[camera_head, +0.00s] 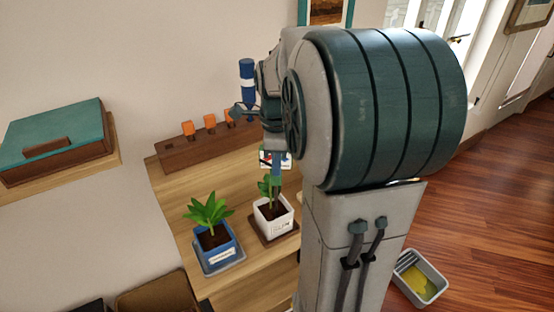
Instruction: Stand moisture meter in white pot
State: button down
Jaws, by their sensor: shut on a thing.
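The white pot (273,219) stands on a small brown saucer on the wooden shelf, with a label on its front. It holds dark soil and a green plant (264,191). My arm reaches out over the shelf, and my gripper (275,183) points down just above the white pot, beside the plant. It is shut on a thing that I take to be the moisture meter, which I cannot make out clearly. The arm and leaves hide much of it. I cannot tell whether its tip touches the soil.
A blue pot (216,252) with a leafy plant stands left of the white pot. Behind is a wooden rack (205,146) with orange-handled items. A teal-topped box (55,140) sits on the left shelf. A grey bin (420,278) stands on the floor at right.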

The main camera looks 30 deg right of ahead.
jog(key=shift+f+b, duration=0.7)
jog(key=shift+f, duration=0.35)
jog(key=c, duration=0.8)
grip_release()
notch_tip(320, 180, up, 9)
jog(key=p, duration=0.7)
jog(key=shift+r, duration=0.1)
